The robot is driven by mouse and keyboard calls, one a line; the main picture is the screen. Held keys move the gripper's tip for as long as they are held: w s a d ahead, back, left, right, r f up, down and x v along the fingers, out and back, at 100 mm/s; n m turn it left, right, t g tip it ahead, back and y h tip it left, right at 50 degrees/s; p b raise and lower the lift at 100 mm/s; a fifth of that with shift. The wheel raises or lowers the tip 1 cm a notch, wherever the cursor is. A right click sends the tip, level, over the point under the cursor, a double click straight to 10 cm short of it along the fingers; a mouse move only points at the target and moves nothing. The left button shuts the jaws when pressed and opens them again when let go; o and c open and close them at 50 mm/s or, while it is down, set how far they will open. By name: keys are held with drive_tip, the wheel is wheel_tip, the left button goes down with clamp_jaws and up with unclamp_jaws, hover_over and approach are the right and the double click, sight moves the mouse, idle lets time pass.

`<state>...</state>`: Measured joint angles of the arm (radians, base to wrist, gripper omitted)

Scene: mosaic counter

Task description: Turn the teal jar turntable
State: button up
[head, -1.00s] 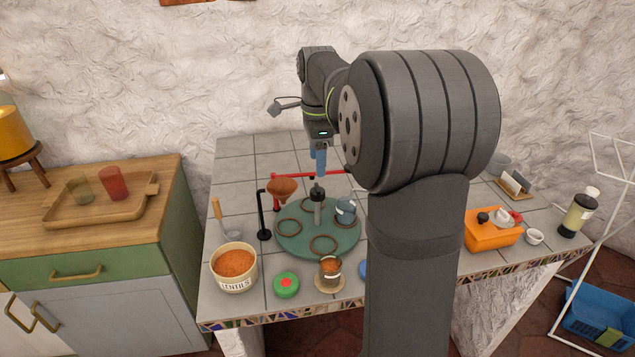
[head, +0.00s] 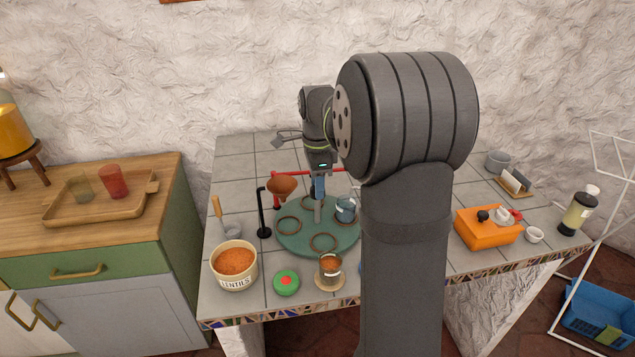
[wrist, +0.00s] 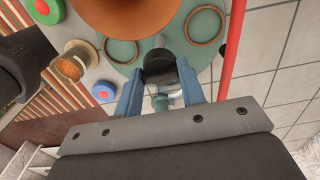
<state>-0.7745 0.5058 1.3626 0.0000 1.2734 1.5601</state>
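The teal turntable (head: 346,240) lies on the tiled counter, with several brown rings on its top. A jar with a bluish top (head: 345,208) stands on its right side. A grey post with a dark knob (wrist: 158,64) rises from its middle. My gripper (head: 318,188) points straight down over this post. In the wrist view, the blue fingers of my gripper (wrist: 160,76) stand apart, one on each side of the knob. I cannot tell whether they touch it. The turntable (wrist: 172,38) shows beyond the knob, and part of a jar (wrist: 168,98) shows between the fingers.
A copper funnel (head: 282,187) on a black stand and a red bar (head: 290,174) are close to my gripper. A lentil bowl (head: 234,262), green lid (head: 286,283) and filled jar (head: 330,270) stand in front. An orange box (head: 487,228) is at the right.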

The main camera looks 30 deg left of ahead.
clamp_jaws()
drive_tip(key=shift+m, duration=3.3)
drive_tip(key=shift+r+m, duration=0.1)
drive_tip(key=shift+m, duration=4.9)
